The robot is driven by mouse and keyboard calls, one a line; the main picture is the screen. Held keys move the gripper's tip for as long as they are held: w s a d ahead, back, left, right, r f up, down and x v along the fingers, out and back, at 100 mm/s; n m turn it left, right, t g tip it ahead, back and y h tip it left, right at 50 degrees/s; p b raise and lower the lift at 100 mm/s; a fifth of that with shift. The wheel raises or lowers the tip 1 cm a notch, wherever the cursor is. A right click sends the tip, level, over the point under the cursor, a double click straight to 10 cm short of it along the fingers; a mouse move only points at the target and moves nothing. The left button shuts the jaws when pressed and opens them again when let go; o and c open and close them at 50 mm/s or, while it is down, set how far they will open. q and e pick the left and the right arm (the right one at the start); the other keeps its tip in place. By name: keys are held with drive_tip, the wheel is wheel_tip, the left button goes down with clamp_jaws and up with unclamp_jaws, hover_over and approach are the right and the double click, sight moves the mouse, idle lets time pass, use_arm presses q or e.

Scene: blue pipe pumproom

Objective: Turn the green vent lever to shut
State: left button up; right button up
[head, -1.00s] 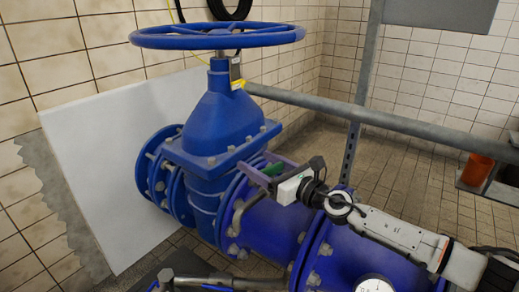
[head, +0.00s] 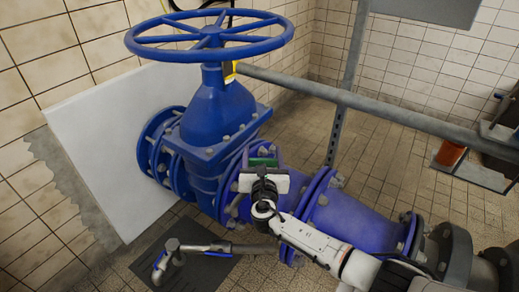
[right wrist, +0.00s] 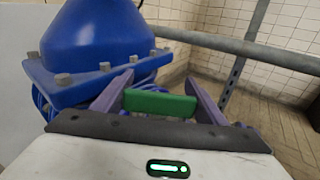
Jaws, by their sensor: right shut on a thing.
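The green vent lever (head: 262,162) shows as a short green bar above the blue pipe, just right of the big valve's body. In the right wrist view the green bar (right wrist: 160,103) lies crosswise between two purple fingers. My right gripper (head: 263,157) is shut on it, its white body pointing away from the head camera. The gripper and wrist hide the lever's lower part and its pivot. My left gripper is not in view.
A large blue handwheel (head: 210,36) stands above the blue valve body (head: 215,115), close left of my right gripper. A grey rail (head: 370,110) runs behind. A small pipe with a blue handle (head: 205,247) is at the lower left. Tiled floor lies beyond the pipe.

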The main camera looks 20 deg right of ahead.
drive_tip(key=m+h, duration=0.1)
drive_tip(key=m+g+h, duration=0.1)
drive_tip(key=h, duration=0.1)
drive_tip(key=shift+s+d+b, duration=0.2)
drive_tip(key=shift+d+b, duration=0.2)
drive_tip(key=shift+m+g+h, duration=0.3)
drive_tip(key=shift+h, duration=0.1)
drive_tip(key=o, duration=0.9)
drive_tip(key=shift+o, duration=0.8)
drive_tip(key=p+v, duration=0.2)
drive_tip(key=v, duration=0.8)
